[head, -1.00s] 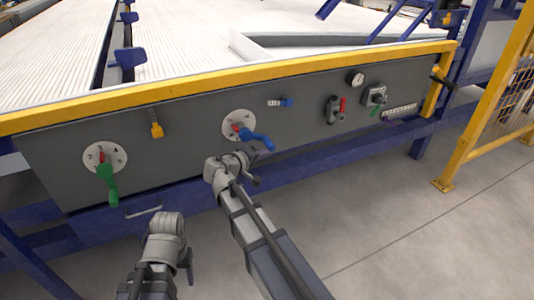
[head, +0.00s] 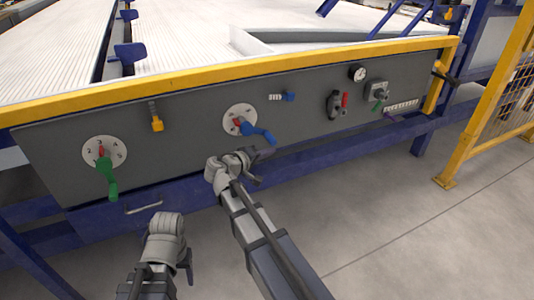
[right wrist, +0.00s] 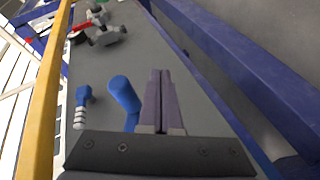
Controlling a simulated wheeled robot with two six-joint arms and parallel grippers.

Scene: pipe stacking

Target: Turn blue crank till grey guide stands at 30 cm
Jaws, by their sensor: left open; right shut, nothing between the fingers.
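The blue crank (head: 258,133) sits on a white dial (head: 236,114) with a red mark, on the grey panel. Its handle points right and down. In the right wrist view the blue handle (right wrist: 125,92) stands just left of my right gripper (right wrist: 160,75), whose fingers are shut and empty. I cannot tell whether they touch it. In the head view my right wrist (head: 226,172) is just below the crank. A grey guide (head: 335,37) lies angled on the white deck. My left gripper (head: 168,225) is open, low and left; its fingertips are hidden.
A green crank (head: 106,175) is on the left dial. A yellow rail (head: 220,77) runs above; a yellow fence (head: 490,110) stands right.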

